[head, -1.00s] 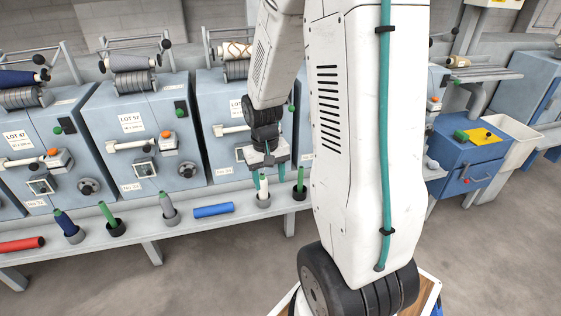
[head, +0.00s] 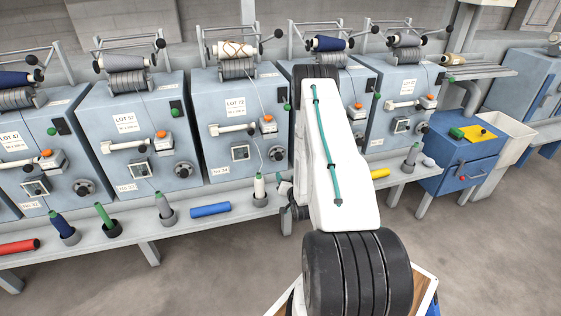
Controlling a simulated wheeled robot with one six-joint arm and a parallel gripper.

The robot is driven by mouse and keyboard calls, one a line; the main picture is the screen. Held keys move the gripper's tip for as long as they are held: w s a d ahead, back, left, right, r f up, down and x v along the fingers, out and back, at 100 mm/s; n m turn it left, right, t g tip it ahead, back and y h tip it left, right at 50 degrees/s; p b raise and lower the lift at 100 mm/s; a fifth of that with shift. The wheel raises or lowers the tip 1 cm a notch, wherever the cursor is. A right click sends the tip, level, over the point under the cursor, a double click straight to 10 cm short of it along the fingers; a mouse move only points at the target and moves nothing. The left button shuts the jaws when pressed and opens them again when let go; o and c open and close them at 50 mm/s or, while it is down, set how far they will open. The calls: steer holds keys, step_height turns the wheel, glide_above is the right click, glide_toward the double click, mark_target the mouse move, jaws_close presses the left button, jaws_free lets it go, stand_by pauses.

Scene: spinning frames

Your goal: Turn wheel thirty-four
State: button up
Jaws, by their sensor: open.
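Several pale blue spinning frames stand in a row, and small dark round handwheels show on their fronts. One wheel (head: 84,188) is on the LOT 47 frame, one (head: 185,170) on the LOT 57 frame, one (head: 277,153) on the LOT 72 frame, and one (head: 421,127) on the far right frame. The frame behind my arm is mostly covered and its wheel is hidden. The small number plates are too blurred to read surely.
A shelf (head: 130,231) runs along the frames. It carries a red tube (head: 18,247), a blue tube (head: 210,210), a yellow tube (head: 379,173) and bobbins in cups. A blue cabinet (head: 460,155) and a pale bin (head: 507,142) stand at right. The floor in front is clear.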

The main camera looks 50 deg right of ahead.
mark_target(280, 158)
steer(key=shift+t+h, duration=0.4)
steer(key=shift+t, duration=0.5)
steer(key=w+d+r, duration=0.1)
steer(key=w, duration=0.1)
steer(key=w+d+r, duration=0.1)
steer(key=w+d, duration=0.1)
steer(key=w+d+r, duration=0.1)
steer(key=w, duration=0.2)
steer(key=shift+w+d+r, duration=0.1)
steer(key=shift+d+r, duration=0.05)
steer(key=c, duration=1)
